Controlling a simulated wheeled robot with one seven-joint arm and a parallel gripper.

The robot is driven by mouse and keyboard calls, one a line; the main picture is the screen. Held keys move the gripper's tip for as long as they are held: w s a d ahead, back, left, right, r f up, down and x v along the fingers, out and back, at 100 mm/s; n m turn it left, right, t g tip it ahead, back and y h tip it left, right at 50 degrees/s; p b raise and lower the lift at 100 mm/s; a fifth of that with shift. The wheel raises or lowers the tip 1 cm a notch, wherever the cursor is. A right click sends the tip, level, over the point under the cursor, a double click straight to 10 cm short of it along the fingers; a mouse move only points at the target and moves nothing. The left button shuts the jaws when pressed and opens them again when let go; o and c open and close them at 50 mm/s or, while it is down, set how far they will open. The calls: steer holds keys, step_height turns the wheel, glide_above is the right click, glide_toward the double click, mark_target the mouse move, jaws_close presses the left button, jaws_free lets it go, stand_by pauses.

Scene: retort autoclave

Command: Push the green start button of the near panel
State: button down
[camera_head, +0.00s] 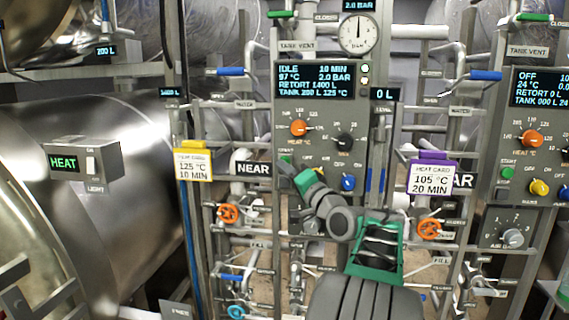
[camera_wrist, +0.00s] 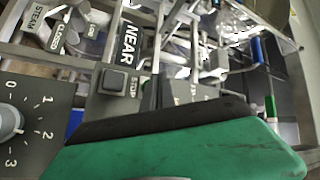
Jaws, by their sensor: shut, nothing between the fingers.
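The near panel (camera_head: 315,103) is the grey box in the middle of the head view, with a lit display reading IDLE 10 MIN. Its green start button (camera_head: 286,159) shows only as a small green patch at the lower left of the panel, mostly hidden by my gripper. My gripper (camera_head: 291,170) is shut and empty, its tip at or just in front of the button. I cannot tell whether they touch.
An orange knob (camera_head: 298,128), a black knob (camera_head: 345,142) and a blue knob (camera_head: 348,183) are on the same panel. Yellow (camera_head: 193,165) and purple (camera_head: 430,178) heat cards flank it. A square STOP button (camera_wrist: 115,81) and a NEAR sign (camera_wrist: 129,43) show in the wrist view.

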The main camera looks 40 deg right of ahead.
steer(key=shift+w+d, duration=0.1)
stand_by(0.8)
steer(key=shift+w+d, duration=0.2)
steer(key=shift+d, duration=0.05)
steer(key=shift+w+d+p, duration=0.35)
steer(key=shift+d, duration=0.15)
stand_by(0.9)
stand_by(0.4)
steer(key=shift+s+a+b, duration=0.65)
steer(key=shift+a+b, duration=0.05)
steer(key=shift+a, duration=0.1)
steer(key=shift+s+a+b, duration=0.75)
steer(key=shift+a, duration=0.25)
steer(key=shift+s+a+b, duration=0.7)
steer(key=shift+s+a, duration=0.05)
steer(key=shift+a, duration=0.25)
